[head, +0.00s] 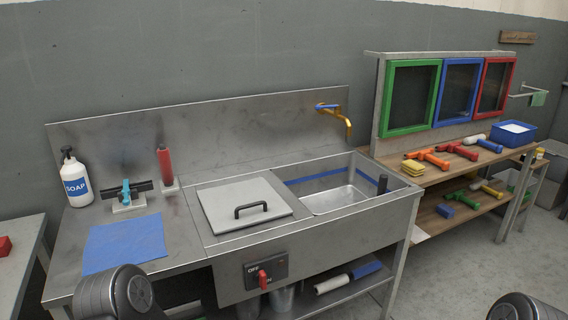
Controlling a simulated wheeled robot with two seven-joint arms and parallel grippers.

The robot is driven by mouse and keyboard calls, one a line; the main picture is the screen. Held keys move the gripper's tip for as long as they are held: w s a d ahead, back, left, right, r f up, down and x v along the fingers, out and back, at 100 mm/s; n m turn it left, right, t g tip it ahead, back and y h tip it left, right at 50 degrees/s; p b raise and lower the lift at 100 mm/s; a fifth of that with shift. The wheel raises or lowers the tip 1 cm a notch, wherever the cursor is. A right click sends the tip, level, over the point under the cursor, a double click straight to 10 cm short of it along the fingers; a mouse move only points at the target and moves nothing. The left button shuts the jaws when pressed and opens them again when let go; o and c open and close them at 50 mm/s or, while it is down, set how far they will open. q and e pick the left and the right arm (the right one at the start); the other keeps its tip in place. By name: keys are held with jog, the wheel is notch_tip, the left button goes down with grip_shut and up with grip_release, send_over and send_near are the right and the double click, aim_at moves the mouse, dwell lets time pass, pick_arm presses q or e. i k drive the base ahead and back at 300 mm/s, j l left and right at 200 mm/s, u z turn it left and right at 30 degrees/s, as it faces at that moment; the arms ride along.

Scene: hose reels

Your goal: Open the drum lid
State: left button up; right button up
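A flat, square grey lid (243,207) with a black bar handle (264,209) lies closed on the steel counter, left of the open sink basin. It is the only lid I can make out, and no round drum shows. What lies under the lid is hidden. Neither of my grippers is in view. Only dark rounded parts of my arms show at the bottom left and bottom right edges, both apart from the lid.
A panel (267,271) with a red switch (264,280) is on the counter front. A blue cloth (125,243), soap bottle (76,180) and red-handled tool (165,167) stand left of the lid. A yellow tap (347,124) overhangs the basin (338,198). A tool bench (400,176) stands at right.

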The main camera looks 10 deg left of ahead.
aim_at(227, 208)
jog(key=i+j+z, duration=0.1)
jog(key=j+z, duration=0.15)
jog(key=z, duration=0.15)
jog(key=j+z, duration=0.35)
jog(key=i, duration=0.05)
